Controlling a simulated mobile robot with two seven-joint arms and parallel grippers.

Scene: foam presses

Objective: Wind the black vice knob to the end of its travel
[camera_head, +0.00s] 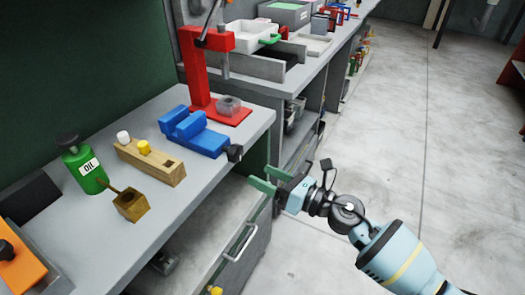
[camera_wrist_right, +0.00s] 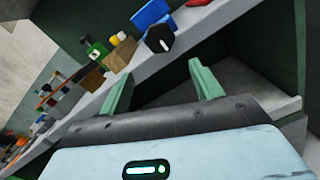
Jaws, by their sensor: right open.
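The blue vice (camera_head: 194,132) sits on the grey bench near its right edge; part of it shows at the top of the right wrist view (camera_wrist_right: 152,14). Its black knob (camera_head: 235,153) sticks out at the vice's front right end, by the bench edge. The knob also shows large in the right wrist view (camera_wrist_right: 160,38), beyond the gripper. My right gripper (camera_head: 257,179) is open, with green fingers apart and nothing between them. It is off the bench edge, lower and to the right of the knob, not touching it. My left gripper is not in view.
A red press (camera_head: 198,75) stands behind the vice. A drawer front with a handle (camera_head: 240,243) is below the bench. Open floor lies right.

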